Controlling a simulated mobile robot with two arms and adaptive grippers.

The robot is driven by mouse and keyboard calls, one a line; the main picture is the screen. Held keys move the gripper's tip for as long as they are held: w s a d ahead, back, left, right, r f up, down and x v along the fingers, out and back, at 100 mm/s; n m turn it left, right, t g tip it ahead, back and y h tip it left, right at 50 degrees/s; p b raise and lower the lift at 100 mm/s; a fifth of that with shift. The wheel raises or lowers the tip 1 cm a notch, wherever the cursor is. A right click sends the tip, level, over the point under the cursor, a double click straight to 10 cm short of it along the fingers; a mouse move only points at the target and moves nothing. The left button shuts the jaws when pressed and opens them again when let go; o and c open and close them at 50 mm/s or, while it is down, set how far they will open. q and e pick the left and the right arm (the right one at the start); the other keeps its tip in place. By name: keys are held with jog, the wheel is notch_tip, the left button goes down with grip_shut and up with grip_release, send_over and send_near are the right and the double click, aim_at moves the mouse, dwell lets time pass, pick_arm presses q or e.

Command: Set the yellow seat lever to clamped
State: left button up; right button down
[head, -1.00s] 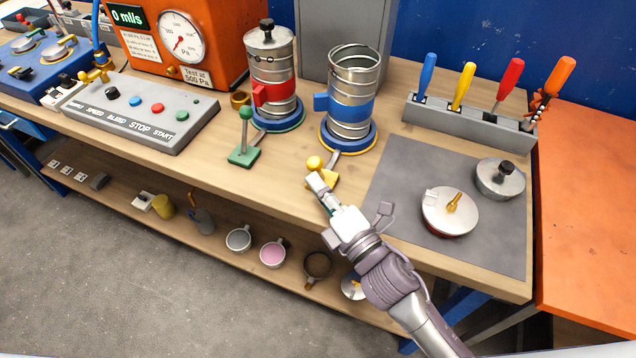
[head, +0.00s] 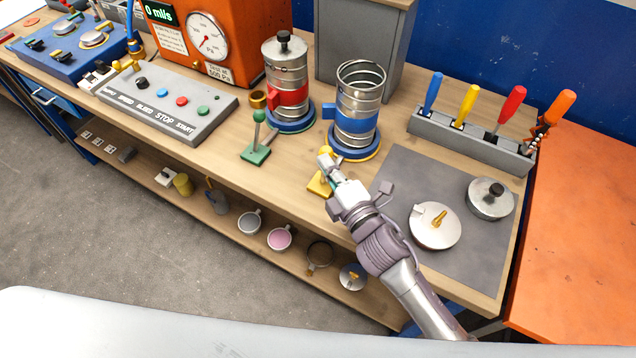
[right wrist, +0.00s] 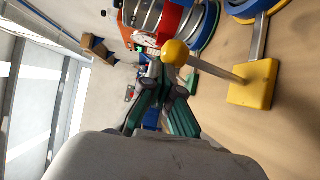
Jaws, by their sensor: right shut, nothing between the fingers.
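The yellow seat lever has a yellow base (head: 319,185) at the table's front edge, in front of the blue-banded spiral duct (head: 357,118) on its blue round seat (head: 354,147). In the right wrist view its round yellow knob (right wrist: 175,52) stands on a thin metal rod out from the yellow base (right wrist: 253,84). My right gripper (head: 326,161) is shut and empty, with its fingertips at the knob. In the right wrist view the fingers (right wrist: 160,92) are close beside the knob; I cannot tell whether they touch. The gripper partly hides the lever in the head view. My left gripper is not in view.
A green lever (head: 255,154) stands to the left, by the red-banded duct (head: 287,75). A grey control panel (head: 165,105) lies farther left. A screwdriver rack (head: 470,138) and a grey mat (head: 400,172) with lidded parts lie to the right.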

jog(key=shift+w+d+r, duration=0.1)
jog(key=shift+w+d, duration=0.1)
jog(key=shift+w, duration=0.35)
jog(key=shift+w+d+r, duration=0.1)
jog(key=shift+w+d, duration=0.1)
jog(key=shift+w, duration=0.3)
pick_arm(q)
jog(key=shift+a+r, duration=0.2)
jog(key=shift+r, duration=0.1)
pick_arm(e)
jog(key=shift+w+d+f, duration=0.1)
jog(key=shift+w+d, duration=0.25)
jog(key=shift+w, duration=0.35)
jog(key=shift+d, duration=0.1)
